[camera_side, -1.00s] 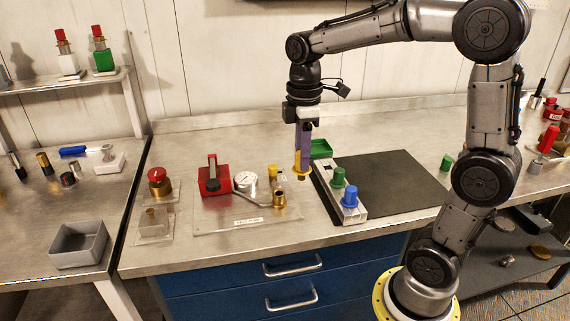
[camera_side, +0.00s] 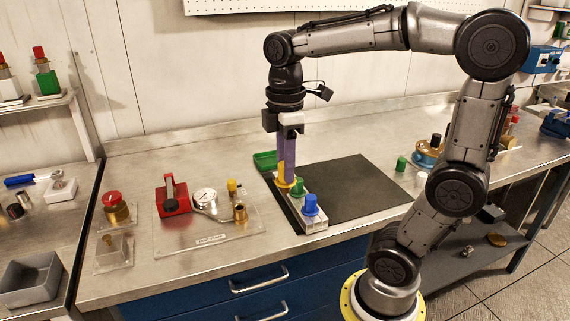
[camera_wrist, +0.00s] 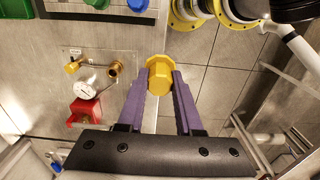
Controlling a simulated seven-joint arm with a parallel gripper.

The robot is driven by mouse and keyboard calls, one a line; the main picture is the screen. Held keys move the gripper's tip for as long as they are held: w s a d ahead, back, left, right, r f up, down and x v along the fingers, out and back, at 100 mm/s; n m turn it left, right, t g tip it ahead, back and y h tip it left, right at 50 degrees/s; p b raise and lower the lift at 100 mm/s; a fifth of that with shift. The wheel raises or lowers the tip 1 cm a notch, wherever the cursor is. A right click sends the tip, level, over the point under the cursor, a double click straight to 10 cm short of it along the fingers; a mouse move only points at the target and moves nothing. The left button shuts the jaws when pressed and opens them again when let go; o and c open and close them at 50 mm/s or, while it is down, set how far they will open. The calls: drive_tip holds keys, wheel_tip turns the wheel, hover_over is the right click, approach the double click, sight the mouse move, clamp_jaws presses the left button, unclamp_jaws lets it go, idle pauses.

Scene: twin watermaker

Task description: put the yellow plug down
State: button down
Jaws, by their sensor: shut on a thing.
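My gripper (camera_side: 287,178) points straight down with its purple fingers closed on the yellow plug (camera_side: 285,184). In the wrist view, the fingers grip the yellow plug (camera_wrist: 160,75) from both sides. The blue plug (camera_side: 311,205) stands upright at the rack's near end.
A dark mat (camera_side: 355,185) lies right of the rack. A green tray (camera_side: 265,161) is behind it. To the left, a clear plate (camera_side: 180,240) carries a red valve block (camera_side: 174,195), a gauge (camera_side: 205,198), a brass fitting (camera_side: 240,212) and a small yellow knob (camera_side: 232,185).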

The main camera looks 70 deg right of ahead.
idle(0.3)
drive_tip(key=shift+w+n, duration=0.1)
drive_tip(key=shift+n, duration=0.2)
drive_tip(key=w+d+f, duration=0.1)
drive_tip(key=w+d, duration=0.2)
drive_tip(key=d, duration=0.8)
drive_tip(key=w+d+f, duration=0.1)
drive_tip(key=w+d, duration=0.2)
drive_tip(key=d, duration=0.7)
drive_tip(key=w+d+f, duration=0.2)
drive_tip(key=w, duration=0.1)
drive_tip(key=w+d+f, duration=0.6)
drive_tip(key=shift+w+d, duration=0.1)
drive_tip(key=shift+w, duration=0.3)
drive_tip(key=shift+w+d+f, duration=0.15)
drive_tip(key=shift+f, duration=0.65)
drive_tip(key=shift+w+d+f, duration=0.15)
drive_tip(key=shift+w+f, duration=0.05)
drive_tip(key=shift+f, duration=0.55)
drive_tip(key=shift+w+d+f, duration=0.15)
drive_tip(key=shift+f, duration=0.65)
